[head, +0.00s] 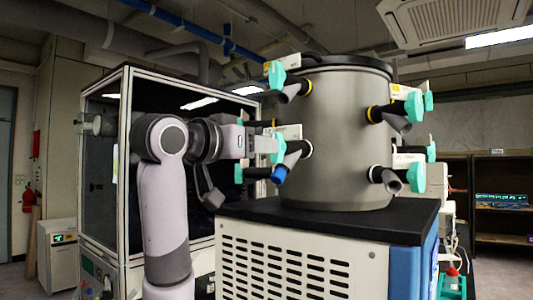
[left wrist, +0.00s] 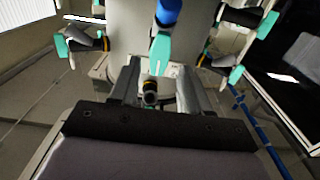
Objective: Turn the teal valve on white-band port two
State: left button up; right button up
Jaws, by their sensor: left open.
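The steel drum (head: 345,140) carries several ports with teal valves. My left gripper (head: 276,147) is open at the lower-left port, its fingers close to that port's teal valve (head: 279,150). This port has a grey spout with a blue end (head: 279,175). In the left wrist view, a teal valve (left wrist: 160,50) with a blue part above it shows between and just beyond the open fingers (left wrist: 158,68). Contact cannot be told. A lower-right port has a teal valve (head: 416,178). My right gripper is not in view.
An upper-left teal valve (head: 276,74) and an upper-right one (head: 413,105) stick out from the drum. The drum stands on a black top (head: 330,222) over a white vented cabinet (head: 300,262). A glass-sided framed enclosure (head: 128,85) stands behind my left arm.

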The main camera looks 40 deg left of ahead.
pick_arm(q)
jog(key=s, duration=0.2)
jog(key=shift+s+d, duration=0.15)
jog(key=shift+s, duration=0.25)
dwell(0.3)
